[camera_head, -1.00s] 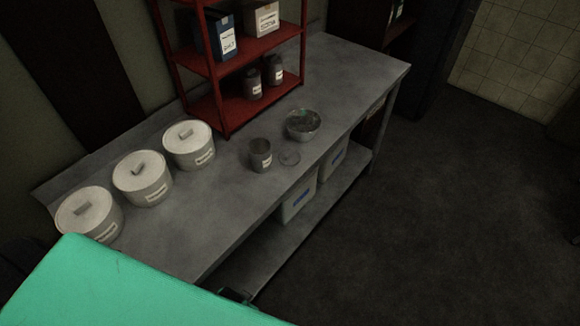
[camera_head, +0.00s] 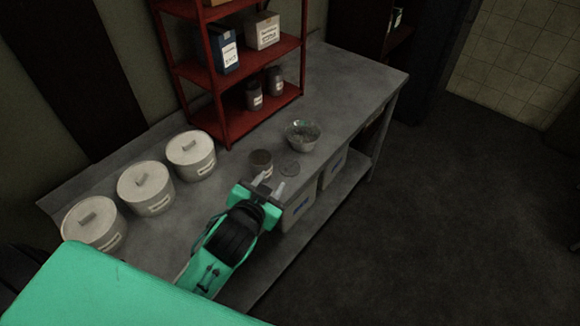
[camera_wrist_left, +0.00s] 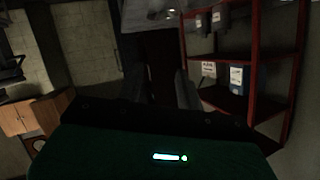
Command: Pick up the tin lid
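The tin lid (camera_head: 289,168) is a flat grey disc lying on the grey metal table (camera_head: 340,90). An open grey tin (camera_head: 261,163) with a pale label stands upright just to its left. My left gripper (camera_head: 269,184) is over the table's front part, just on the near side of the tin and lid in the head view. Its two pale fingers are apart, with nothing seen between them. I cannot tell whether it touches the tin. The left wrist view is dark and does not show the lid. My right gripper is in neither view.
A metal bowl (camera_head: 302,136) stands behind the lid. Several white lidded canisters (camera_head: 145,188) line the table's left part. A red shelf (camera_head: 240,122) with boxes and jars stands at the back. Bins (camera_head: 297,214) sit below. The table's far right is clear.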

